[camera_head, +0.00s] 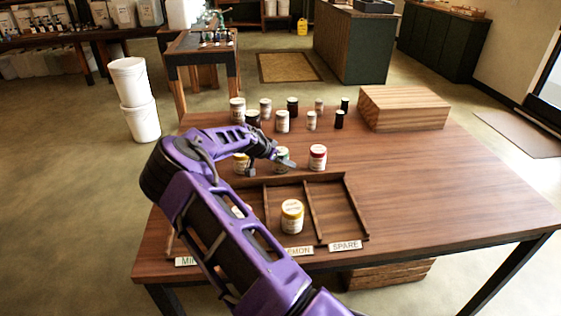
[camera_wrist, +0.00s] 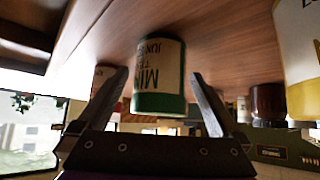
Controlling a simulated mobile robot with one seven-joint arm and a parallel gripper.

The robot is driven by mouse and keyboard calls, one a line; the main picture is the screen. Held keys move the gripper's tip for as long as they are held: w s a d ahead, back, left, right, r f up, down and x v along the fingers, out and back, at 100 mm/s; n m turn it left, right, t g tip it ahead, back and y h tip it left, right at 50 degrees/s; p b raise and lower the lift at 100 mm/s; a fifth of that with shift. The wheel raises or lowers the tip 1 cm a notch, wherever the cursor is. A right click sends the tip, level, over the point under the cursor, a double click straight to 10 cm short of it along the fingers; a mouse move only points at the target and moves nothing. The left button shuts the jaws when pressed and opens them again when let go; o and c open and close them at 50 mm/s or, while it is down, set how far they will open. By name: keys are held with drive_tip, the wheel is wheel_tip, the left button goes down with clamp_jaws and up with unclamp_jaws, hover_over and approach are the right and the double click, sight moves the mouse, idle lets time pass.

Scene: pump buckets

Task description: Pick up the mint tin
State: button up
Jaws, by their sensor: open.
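The mint tin (camera_wrist: 158,70) has a cream label with "MINT" lettering and a green band. It appears upside down in the wrist view, standing on the wooden table. In the head view the mint tin (camera_head: 281,153) stands behind the tray, partly hidden by my gripper (camera_head: 284,162). My gripper (camera_wrist: 159,88) is open. In the wrist view one finger shows on each side of the tin, with visible gaps, and the fingers do not appear to touch it.
A red-lidded tin (camera_head: 317,157) stands to the right and a yellow-lidded tin (camera_head: 240,161) to the left. A divided tray (camera_head: 336,208) in front holds a yellow-banded tin (camera_head: 291,216). Several tins and a wooden block (camera_head: 404,108) stand farther back. The table's right side is clear.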

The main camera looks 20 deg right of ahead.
drive_tip(key=shift+c, duration=0.3)
drive_tip(key=shift+r, duration=0.1)
drive_tip(key=c, duration=1.4)
